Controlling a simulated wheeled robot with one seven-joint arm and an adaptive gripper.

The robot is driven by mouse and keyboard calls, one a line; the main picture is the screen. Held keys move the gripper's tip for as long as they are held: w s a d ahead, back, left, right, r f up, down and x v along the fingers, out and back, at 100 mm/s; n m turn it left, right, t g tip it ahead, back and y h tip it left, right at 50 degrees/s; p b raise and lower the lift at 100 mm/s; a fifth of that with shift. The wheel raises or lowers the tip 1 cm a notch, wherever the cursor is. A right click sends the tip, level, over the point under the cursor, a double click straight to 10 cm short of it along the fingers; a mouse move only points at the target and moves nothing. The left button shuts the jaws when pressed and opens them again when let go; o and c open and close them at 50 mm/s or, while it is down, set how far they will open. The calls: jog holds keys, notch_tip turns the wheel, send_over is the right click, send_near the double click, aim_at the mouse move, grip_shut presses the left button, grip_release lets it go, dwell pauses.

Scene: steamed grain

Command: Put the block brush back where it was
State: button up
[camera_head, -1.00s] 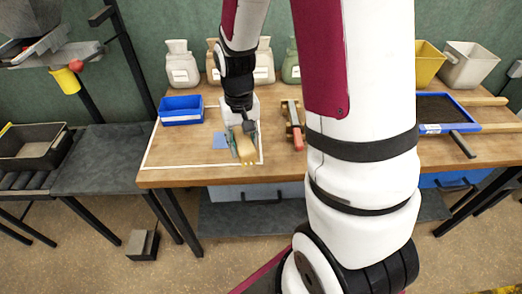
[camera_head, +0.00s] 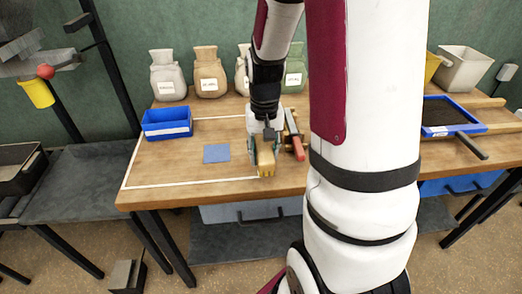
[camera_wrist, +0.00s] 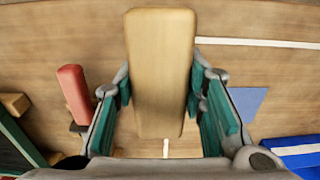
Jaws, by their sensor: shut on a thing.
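The block brush (camera_head: 266,160), a tan wooden block with a paler yellowish end, is in my gripper (camera_head: 263,150) over the front middle of the workbench. In the wrist view the block (camera_wrist: 160,60) lies lengthwise between the two teal finger pads of my gripper (camera_wrist: 158,95), which are shut on it. A flat blue square (camera_head: 216,153) is on the bench to the left of the brush. I cannot tell whether the brush touches the bench top.
A red-handled tool (camera_head: 297,143) lies close right of my gripper. A blue bin (camera_head: 167,126) stands at the left, and labelled sacks (camera_head: 209,75) line the back. White lines (camera_head: 190,183) mark the bench. The bench around the blue square is clear.

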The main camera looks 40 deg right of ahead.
aim_at(262, 140)
jog(key=w+d, duration=0.2)
jog(key=w, duration=0.1)
jog(key=w+d, duration=0.1)
jog(key=shift+w+d+f, duration=0.1)
jog(key=shift+w+f, duration=0.1)
jog(key=shift+f, duration=0.05)
jog(key=shift+f+b, duration=0.35)
jog(key=shift+f, duration=1.4)
jog(key=shift+f, duration=0.2)
jog(key=o, duration=1)
jog(key=shift+r, duration=0.1)
